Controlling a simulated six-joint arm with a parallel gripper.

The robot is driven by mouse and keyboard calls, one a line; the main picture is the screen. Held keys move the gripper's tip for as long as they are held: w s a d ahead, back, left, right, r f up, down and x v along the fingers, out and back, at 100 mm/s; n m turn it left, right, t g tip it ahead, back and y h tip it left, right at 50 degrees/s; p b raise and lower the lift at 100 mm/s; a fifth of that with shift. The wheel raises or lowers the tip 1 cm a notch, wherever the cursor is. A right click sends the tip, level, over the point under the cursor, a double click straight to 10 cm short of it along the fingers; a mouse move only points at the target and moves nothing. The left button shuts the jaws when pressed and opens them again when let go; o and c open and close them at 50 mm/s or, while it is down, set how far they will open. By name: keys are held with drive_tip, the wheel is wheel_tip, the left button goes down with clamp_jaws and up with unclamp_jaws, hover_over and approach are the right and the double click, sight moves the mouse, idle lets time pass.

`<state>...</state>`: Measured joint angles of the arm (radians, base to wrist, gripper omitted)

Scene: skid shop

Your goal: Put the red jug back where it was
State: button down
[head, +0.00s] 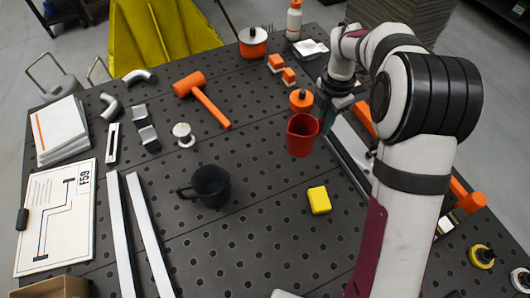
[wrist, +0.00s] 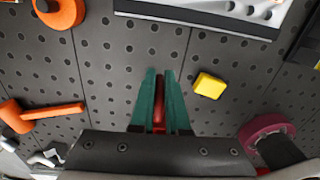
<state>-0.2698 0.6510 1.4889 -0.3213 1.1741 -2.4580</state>
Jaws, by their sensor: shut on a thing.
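The red jug (head: 302,137) is upright in the head view, right of the table's middle. My gripper (head: 326,118) is at the jug's right side, with its green fingers partly hidden behind the jug. In the wrist view my gripper (wrist: 160,78) has its green fingers close together, with a narrow red part of the jug (wrist: 159,112) between them. Most of the jug is hidden in that view. It seems to be held above the table, but its exact height cannot be told.
A black mug (head: 210,185) and a yellow block (head: 319,200) stand on the perforated table (head: 265,245). An orange-topped item (head: 300,98) is just behind the jug. An orange mallet (head: 203,97) lies left. Long pale bars (head: 119,235) lie front left. Clear surface surrounds the yellow block.

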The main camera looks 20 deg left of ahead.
drive_tip(key=shift+m, duration=0.4)
drive_tip(key=shift+w+a+f, duration=0.15)
drive_tip(key=shift+a+f, duration=1.35)
drive_tip(key=shift+f, duration=0.1)
drive_tip(key=shift+w+a+f, duration=0.15)
drive_tip(key=shift+a+f, duration=1.3)
drive_tip(key=shift+f, duration=0.1)
drive_tip(key=shift+w+a+f, duration=0.15)
drive_tip(key=shift+a+f, duration=1.35)
drive_tip(key=shift+f, duration=0.1)
drive_tip(key=shift+f, duration=0.1)
drive_tip(key=c, duration=0.9)
unclamp_jaws()
